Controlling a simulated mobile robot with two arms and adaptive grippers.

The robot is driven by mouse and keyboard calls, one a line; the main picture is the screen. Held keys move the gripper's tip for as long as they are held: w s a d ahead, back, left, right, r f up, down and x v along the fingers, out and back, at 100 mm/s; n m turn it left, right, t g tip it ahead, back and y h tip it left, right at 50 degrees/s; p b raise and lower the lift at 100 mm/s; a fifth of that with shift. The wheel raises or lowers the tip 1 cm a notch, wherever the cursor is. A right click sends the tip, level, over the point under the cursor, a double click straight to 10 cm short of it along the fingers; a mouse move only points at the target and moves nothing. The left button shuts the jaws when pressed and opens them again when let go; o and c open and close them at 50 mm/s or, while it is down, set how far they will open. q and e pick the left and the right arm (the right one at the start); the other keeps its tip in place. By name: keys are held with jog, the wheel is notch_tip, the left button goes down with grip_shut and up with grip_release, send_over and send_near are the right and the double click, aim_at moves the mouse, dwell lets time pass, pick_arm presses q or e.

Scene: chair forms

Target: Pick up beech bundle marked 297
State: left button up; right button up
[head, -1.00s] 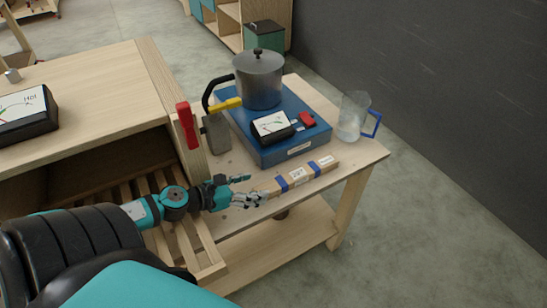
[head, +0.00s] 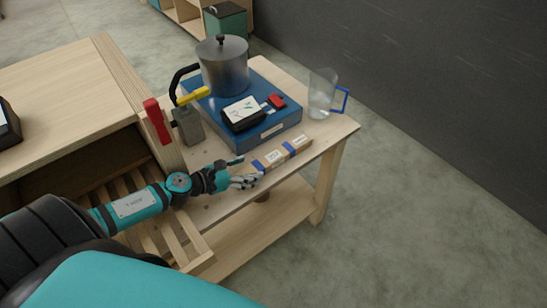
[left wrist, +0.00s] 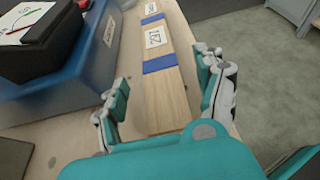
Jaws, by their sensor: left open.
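The beech bundle (head: 283,153) is a pale wooden bar with blue bands and white labels. It lies along the front edge of the small bench, beside the blue box. In the left wrist view the bundle (left wrist: 168,98) runs lengthwise between my open fingers; its label digits are too small to read surely. My left gripper (head: 249,171) is open at the bundle's near end, one finger on each side. Its fingers also show in the left wrist view (left wrist: 163,88), with no clear grip on the wood. My right gripper is not in view.
The blue box (head: 268,137) carries a metal pot (head: 223,68) and a meter (head: 242,114). A clear jug (head: 322,95) stands at the bench's far right corner. A red-handled clamp (head: 158,122) stands left of the box. Open floor lies to the right.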

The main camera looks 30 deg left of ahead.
aim_at(256, 166)
pick_arm(q)
jog(key=p+x, duration=0.1)
jog(key=x, duration=0.3)
jog(key=shift+w+d, duration=0.1)
jog(key=shift+w, duration=0.2)
jog(key=shift+r, duration=0.1)
grip_shut()
